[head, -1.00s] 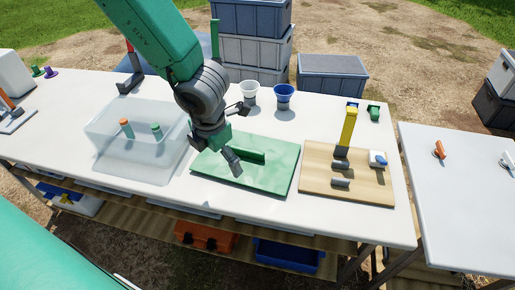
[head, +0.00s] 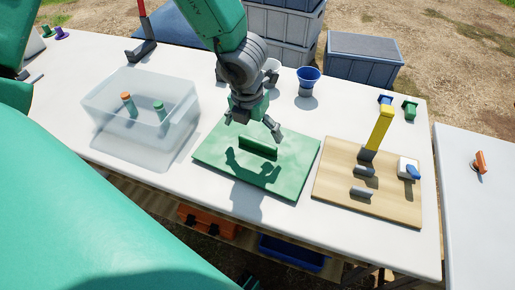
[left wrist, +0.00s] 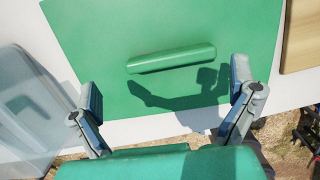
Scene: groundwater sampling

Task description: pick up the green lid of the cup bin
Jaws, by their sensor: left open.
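The green lid (head: 225,166) lies flat on the white table, with a raised bar handle (head: 258,147) at its middle. In the left wrist view the lid (left wrist: 110,40) fills much of the picture, and its handle (left wrist: 171,59) lies crosswise, a little ahead of the fingers. My left gripper (head: 252,127) is open and empty above the lid, just over the handle, and its shadow falls on the lid. In the left wrist view its two fingers (left wrist: 166,108) are wide apart on either side. My right gripper cannot be made out.
A clear bin (head: 140,120) with orange-topped and green-topped bottles stands left of the lid. A wooden board (head: 340,190) with a yellow-handled tool (head: 380,128) lies to the right. A blue cup (head: 308,78) and a white cup (head: 271,70) stand behind the arm.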

